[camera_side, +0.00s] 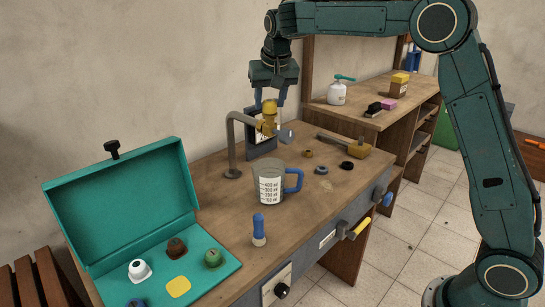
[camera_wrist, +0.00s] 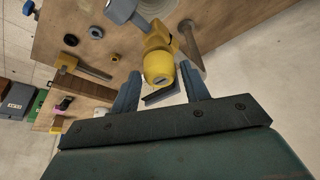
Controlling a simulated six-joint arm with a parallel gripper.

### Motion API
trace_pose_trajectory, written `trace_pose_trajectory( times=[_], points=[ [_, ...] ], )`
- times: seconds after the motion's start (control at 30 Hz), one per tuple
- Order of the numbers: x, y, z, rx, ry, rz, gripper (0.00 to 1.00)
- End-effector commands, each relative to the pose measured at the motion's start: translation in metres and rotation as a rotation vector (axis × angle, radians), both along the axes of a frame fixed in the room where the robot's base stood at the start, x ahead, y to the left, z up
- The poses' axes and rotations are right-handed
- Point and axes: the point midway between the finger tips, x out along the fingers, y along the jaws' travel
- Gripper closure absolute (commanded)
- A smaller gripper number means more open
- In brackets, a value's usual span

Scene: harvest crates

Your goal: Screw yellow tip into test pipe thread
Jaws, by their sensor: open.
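The test pipe (camera_side: 232,148) is a bent brown-grey tube standing on the workbench, with a yellow end piece at its upper end. The yellow tip (camera_side: 270,106) sits upright at that end piece; its slotted rounded top (camera_wrist: 158,68) faces the wrist camera. How far it is seated in the thread cannot be told. My gripper (camera_side: 269,101) points down over the tip. Its two fingers are open, one on either side of the tip, with a visible gap in the wrist view (camera_wrist: 160,78). The thread itself is hidden.
A measuring jug (camera_side: 268,186) with a blue handle stands in front of the pipe. A dark panel (camera_side: 259,148) stands behind it. A mallet (camera_side: 345,143) and small rings lie to the right. An open teal case (camera_side: 122,205) holding several knobs is at front left.

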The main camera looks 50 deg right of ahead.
Motion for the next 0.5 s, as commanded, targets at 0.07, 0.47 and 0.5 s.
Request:
trace_pose_trajectory(
  times=[0.07, 0.47, 0.5],
  points=[
    [-0.0001, 0.0002, 0.0001, 0.0, 0.0, 0.009, 0.54],
    [-0.0004, -0.0007, 0.0005, 0.0, 0.0, 0.064, 0.54],
    [-0.0004, -0.0008, 0.0005, 0.0, 0.0, 0.083, 0.54]
  ],
)
